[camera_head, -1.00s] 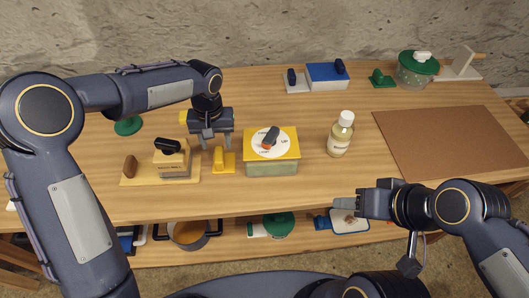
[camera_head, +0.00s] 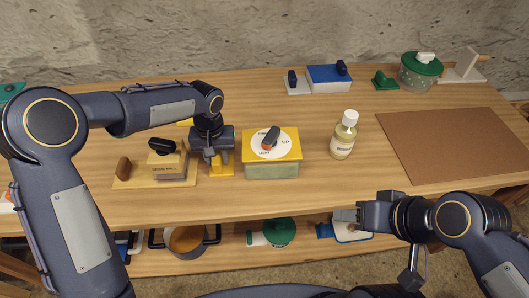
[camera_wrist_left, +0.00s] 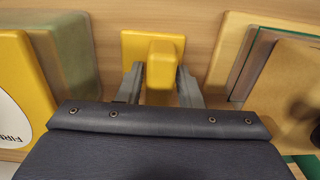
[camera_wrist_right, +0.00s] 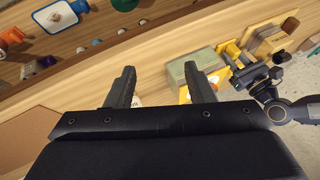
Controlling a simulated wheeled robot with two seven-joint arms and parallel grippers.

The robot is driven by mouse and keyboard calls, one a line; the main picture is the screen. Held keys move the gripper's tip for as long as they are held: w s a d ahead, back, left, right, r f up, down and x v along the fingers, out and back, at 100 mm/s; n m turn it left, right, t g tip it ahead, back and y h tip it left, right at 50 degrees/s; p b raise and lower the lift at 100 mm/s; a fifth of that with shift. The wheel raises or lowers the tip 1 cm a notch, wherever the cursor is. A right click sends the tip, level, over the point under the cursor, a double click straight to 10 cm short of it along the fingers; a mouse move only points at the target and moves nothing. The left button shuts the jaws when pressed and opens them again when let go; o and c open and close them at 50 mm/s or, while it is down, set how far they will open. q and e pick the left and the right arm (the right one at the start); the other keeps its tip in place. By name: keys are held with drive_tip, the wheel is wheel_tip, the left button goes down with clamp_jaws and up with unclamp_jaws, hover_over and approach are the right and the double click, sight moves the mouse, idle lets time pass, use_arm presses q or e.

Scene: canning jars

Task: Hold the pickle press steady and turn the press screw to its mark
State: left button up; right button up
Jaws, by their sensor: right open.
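The pickle press (camera_head: 272,170) is a pale green box with a yellow lid. On its lid is a white dial lettered UP, LIGHT and what looks like FIRM. The dark press screw knob (camera_head: 271,136) stands on the dial, its orange end towards LIGHT. A yellow upright block (camera_head: 221,167) on a yellow base is left of the box; I cannot tell whether they are joined. My left gripper (camera_head: 220,157) is open, its fingers either side of this block (camera_wrist_left: 161,65). My right gripper (camera_head: 342,215) is open and empty by the table's front edge, right of the press.
A labelled bottle (camera_head: 343,138) stands right of the press. A wooden board with a block (camera_head: 166,168) is close left of my left gripper. A brown mat (camera_head: 450,143) lies at right. Pots and lidded things sit on the lower shelf (camera_head: 300,250).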

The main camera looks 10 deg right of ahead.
use_arm(q)
clamp_jaws()
